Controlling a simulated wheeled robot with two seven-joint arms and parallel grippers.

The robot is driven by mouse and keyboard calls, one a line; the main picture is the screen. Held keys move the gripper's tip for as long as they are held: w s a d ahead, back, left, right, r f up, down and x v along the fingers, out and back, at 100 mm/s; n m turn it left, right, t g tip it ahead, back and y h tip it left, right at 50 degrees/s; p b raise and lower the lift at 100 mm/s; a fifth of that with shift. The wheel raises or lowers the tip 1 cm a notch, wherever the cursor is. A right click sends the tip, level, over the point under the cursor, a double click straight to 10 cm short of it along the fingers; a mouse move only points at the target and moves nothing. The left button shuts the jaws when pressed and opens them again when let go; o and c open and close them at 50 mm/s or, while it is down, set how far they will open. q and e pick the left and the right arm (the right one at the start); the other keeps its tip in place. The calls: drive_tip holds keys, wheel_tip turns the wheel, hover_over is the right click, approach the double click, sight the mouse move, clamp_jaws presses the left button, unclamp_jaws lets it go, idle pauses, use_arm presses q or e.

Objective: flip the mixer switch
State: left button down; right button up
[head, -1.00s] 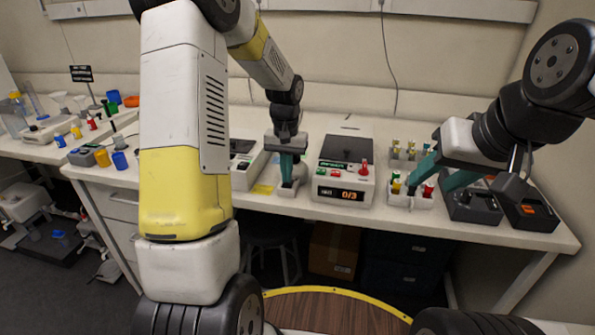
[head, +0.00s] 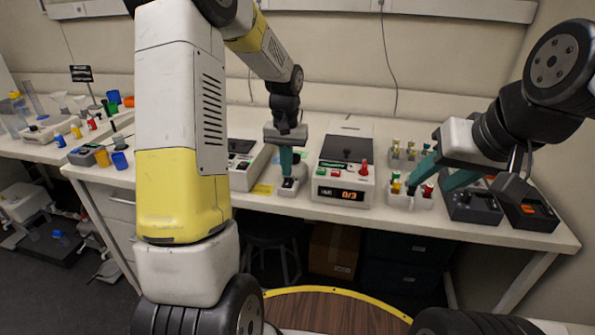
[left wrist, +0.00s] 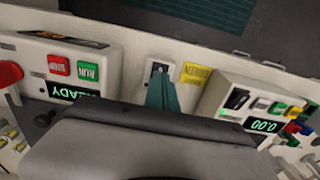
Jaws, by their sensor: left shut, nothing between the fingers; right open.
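The mixer switch (head: 289,184) appears to be the small white box with a dark face near the table's front edge, between two white machines. It also shows in the left wrist view (left wrist: 158,68), just beyond the fingertips. My left gripper (head: 288,178) is shut and empty, its teal fingers pointing down at the box and hiding part of it. In the left wrist view the fingers (left wrist: 161,82) overlap the box's near part. I cannot tell whether they touch it. My right gripper (head: 428,182) is open around the area of a small white rack with coloured caps (head: 398,196).
A yellow label (head: 262,189) lies between. Dark boxes (head: 473,208) stand at the right.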

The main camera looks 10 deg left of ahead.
sight(287, 184)
use_arm(q)
wheel_tip(287, 184, up, 4)
idle(0.5)
drive_tip(key=s+r+t, duration=0.3)
drive_tip(key=s+r, duration=0.8)
drive_tip(key=s+d+r+t+h, duration=0.2)
drive_tip(key=s+t, duration=0.1)
drive_tip(key=s, duration=1)
drive_tip(key=shift+s, duration=0.15)
drive_tip(key=shift+d, duration=0.1)
